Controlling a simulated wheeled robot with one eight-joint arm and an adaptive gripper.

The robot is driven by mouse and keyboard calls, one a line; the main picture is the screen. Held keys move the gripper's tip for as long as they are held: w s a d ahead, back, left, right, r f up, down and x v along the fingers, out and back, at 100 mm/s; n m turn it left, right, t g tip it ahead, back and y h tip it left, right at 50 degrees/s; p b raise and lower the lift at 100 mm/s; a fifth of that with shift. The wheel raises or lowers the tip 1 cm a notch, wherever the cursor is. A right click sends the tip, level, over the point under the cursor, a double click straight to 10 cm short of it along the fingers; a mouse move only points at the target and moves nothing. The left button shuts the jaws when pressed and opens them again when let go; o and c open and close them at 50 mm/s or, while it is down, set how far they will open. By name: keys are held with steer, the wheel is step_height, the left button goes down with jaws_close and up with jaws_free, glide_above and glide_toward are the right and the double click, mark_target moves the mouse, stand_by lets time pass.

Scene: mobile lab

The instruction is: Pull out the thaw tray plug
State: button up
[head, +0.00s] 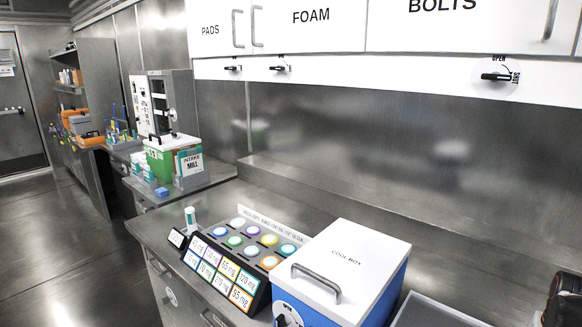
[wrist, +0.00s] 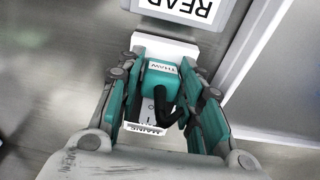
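The thaw tray plug (wrist: 161,78) is a teal block marked THAW, seated at a white socket plate marked MAINS (wrist: 150,128) in the wrist view. A thick black cord (wrist: 172,112) bends away from it. My gripper (wrist: 163,72) has one teal-padded finger on each side of the plug, with the fingertips close to its sides. I cannot tell whether both pads touch it. The far end of the plug is hidden.
A sign reading REAR (wrist: 185,8) is just beyond the socket. In the head view, a cool box (head: 345,255) and a rack of coloured, labelled lids (head: 240,262) stand on the steel counter. Cabinets marked PADS, FOAM and BOLTS (head: 310,25) hang above. The floor at left is clear.

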jaws_close()
steer(key=shift+r, duration=0.15)
steer(key=shift+s+a+r+p, duration=0.1)
steer(key=shift+a+r+p, duration=0.05)
steer(key=shift+r+p, duration=1.1)
steer(key=shift+s+a+r+p, duration=0.15)
steer(key=shift+r+p, duration=0.65)
steer(key=shift+r, duration=0.8)
